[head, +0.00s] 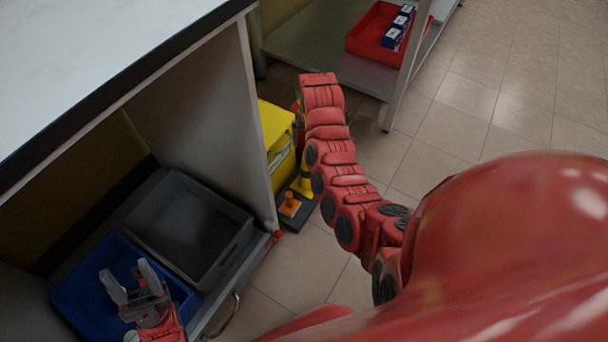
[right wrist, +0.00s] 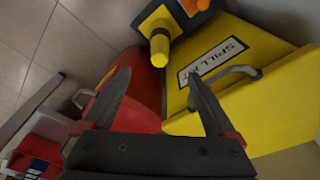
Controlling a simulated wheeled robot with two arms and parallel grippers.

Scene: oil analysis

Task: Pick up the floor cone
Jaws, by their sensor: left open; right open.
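A yellow cone-like piece (head: 304,184) stands on the floor beside an orange piece (head: 290,203) on a dark base, next to the yellow box. I cannot tell which is the floor cone. In the right wrist view the yellow piece (right wrist: 160,48) points toward the jaws from the top, with the orange piece (right wrist: 190,4) behind it. My right gripper (right wrist: 160,76) is open and empty, its fingertips just short of the yellow tip in that view. In the head view my right arm hides it. My left gripper (head: 129,275) is open and empty above the blue crate.
The yellow spill kit box (right wrist: 250,85) with a handle and a red container (right wrist: 138,105) lie close around the right jaws. A blue crate (head: 85,283) and a grey tray (head: 225,240) sit under the white-topped table (head: 90,50). Open tiled floor (head: 470,95) lies right.

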